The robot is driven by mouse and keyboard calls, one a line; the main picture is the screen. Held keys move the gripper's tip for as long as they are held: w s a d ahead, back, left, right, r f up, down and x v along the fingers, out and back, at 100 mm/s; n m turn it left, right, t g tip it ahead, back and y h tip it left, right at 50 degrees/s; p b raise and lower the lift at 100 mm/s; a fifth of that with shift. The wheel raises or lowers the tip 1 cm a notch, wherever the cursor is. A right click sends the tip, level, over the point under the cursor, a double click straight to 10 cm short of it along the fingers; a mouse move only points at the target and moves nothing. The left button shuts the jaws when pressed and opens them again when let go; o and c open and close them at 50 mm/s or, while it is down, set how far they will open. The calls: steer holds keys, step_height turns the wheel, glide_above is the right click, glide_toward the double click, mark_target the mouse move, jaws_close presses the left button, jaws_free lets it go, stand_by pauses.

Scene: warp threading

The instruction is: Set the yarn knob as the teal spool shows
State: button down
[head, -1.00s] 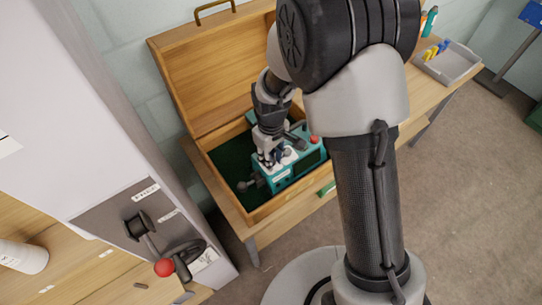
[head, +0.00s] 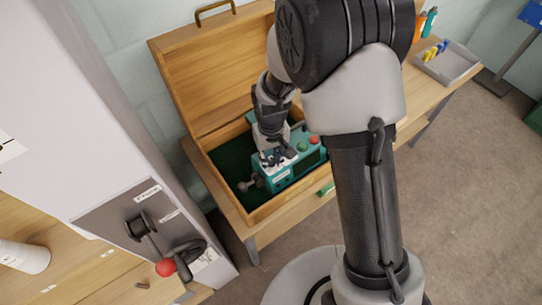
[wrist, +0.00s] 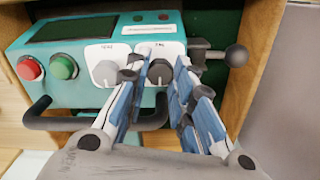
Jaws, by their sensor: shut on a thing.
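A teal control box (head: 290,176) sits in the open wooden chest, and it also shows in the wrist view (wrist: 25,62). My gripper (wrist: 161,62) is shut on the dark right knob, one finger on each side. It also shows in the head view (head: 275,160). The knob's pointer is not clear. I cannot make out a teal spool for certain.
The box has a red button (wrist: 30,69), a green button (wrist: 64,67), a dark front handle (wrist: 60,123) and a ball-ended side lever (wrist: 236,56). The chest's raised lid (head: 215,70) stands behind. A grey tray (head: 446,62) is at back right. A red-balled lever (head: 166,268) is at lower left.

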steer(key=shift+m, duration=1.5)
steer(key=c, duration=1.3)
jaws_free()
steer(key=shift+c, duration=0.2)
